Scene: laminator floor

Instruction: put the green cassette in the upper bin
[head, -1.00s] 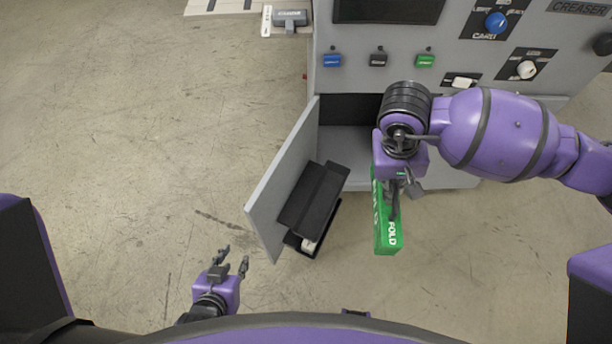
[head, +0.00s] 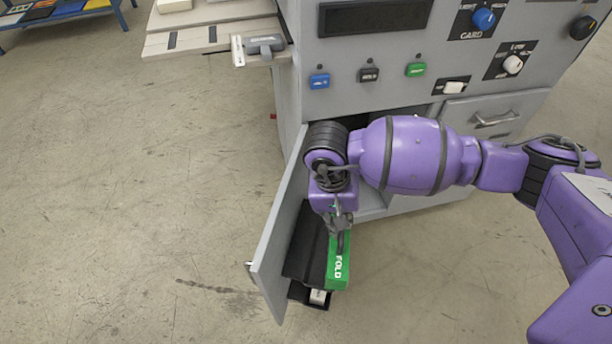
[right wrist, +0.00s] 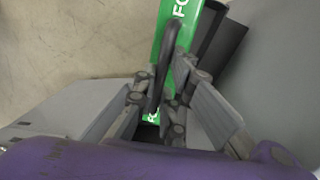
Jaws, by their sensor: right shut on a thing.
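The green cassette (head: 338,272), marked FOLD, hangs from my right gripper (head: 340,228), which is shut on its dark handle. The cassette also shows in the right wrist view (right wrist: 181,14), with the gripper's fingers (right wrist: 163,95) around the handle. The black upper bin (head: 303,250) is on the inner face of the open door. The cassette overlaps the bin's right side in the head view; I cannot tell whether it touches it. A lower bin (head: 297,292) below holds a whitish thing. My left gripper is out of view.
The open grey door (head: 278,240) stands left of the cassette, hinged to the grey machine (head: 460,60). Blue, black and green labelled knobs (head: 368,75) line its front. A shelf (head: 210,35) juts out at the upper left. The floor on the left is clear.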

